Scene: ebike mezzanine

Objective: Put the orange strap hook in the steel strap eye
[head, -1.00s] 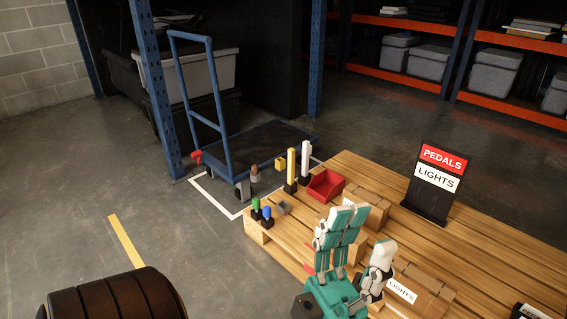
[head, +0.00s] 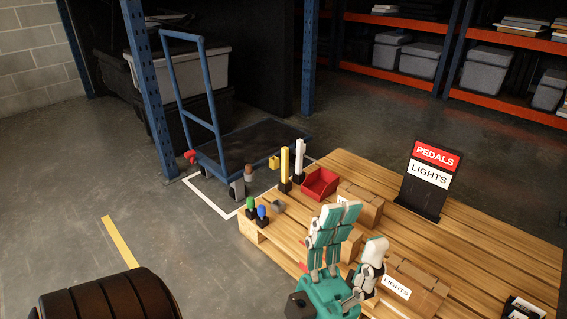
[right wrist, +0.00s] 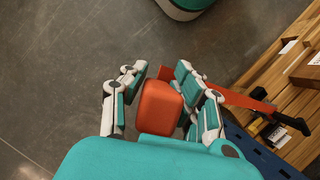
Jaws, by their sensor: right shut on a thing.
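The orange strap hook (right wrist: 160,108) shows in the right wrist view as a rounded orange block. My right gripper (right wrist: 159,72) has its teal and white fingers on both sides of it and is shut on it. A flat orange piece (right wrist: 235,97) with a black end reaches to the right behind the fingers; I cannot tell if it joins the hook. I cannot make out the steel strap eye in either view.
A wooden pallet (head: 478,245) carries a red bin (head: 320,184), cardboard boxes (head: 415,280) and a PEDALS/LIGHTS sign (head: 433,165). A blue trolley (head: 215,105) stands behind it beside a blue post (head: 148,85). Grey floor at the left is mostly clear.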

